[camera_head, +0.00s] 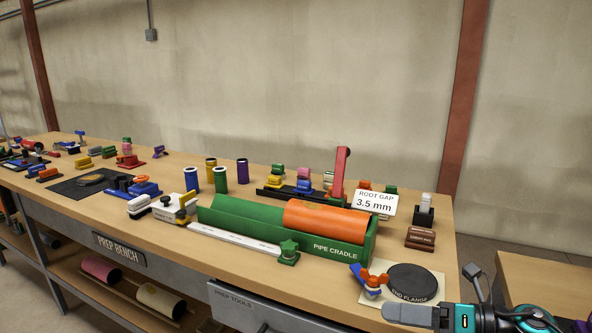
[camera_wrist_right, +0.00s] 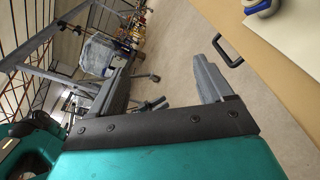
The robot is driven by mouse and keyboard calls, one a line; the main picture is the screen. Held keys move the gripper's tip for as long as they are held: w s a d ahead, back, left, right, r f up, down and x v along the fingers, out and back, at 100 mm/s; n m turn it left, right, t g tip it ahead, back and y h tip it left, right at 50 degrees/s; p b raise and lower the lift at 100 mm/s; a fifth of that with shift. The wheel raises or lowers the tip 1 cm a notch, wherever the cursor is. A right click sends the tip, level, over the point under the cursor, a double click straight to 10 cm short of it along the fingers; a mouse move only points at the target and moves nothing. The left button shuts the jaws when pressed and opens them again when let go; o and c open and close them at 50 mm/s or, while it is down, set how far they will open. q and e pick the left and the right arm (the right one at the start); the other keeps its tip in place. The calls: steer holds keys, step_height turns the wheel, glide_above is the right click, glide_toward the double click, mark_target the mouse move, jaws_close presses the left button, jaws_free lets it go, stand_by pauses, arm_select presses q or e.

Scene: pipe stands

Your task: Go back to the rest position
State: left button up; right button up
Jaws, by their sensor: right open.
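My right gripper (camera_head: 408,313) comes in at the bottom right of the head view, beside the front right corner of the prep bench (camera_head: 175,240). In the right wrist view my right gripper (camera_wrist_right: 165,85) has its two fingers wide apart with nothing between them; floor shows through the gap. My left gripper is not in view. An orange pipe (camera_head: 325,217) lies in the green pipe cradle (camera_head: 240,222) on the bench, away from the gripper.
A dark end flange (camera_head: 412,282) and an orange and blue clamp-like tool (camera_head: 371,279) sit on a pale mat near the right gripper. A root gap sign (camera_head: 375,202) stands behind. A drawer handle (camera_wrist_right: 228,50) shows in the wrist view. Another table (camera_head: 545,285) stands at right.

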steer(key=s+a+f+n+t+h, duration=0.1)
steer(key=s+f+n+h, duration=0.3)
steer(key=f+n, duration=0.3)
steer(key=s+a+f+n+t+h, duration=0.1)
steer(key=s+f+n+h, duration=0.3)
steer(key=n, duration=1.2)
steer(key=s+a+f+n+t+h, duration=0.1)
steer(key=s+f+n+h, duration=0.4)
steer(key=f+n, duration=0.6)
steer(key=shift+s+f+n+t, duration=0.2)
steer(key=shift+s+n+t, duration=0.3)
steer(key=shift+s, duration=0.55)
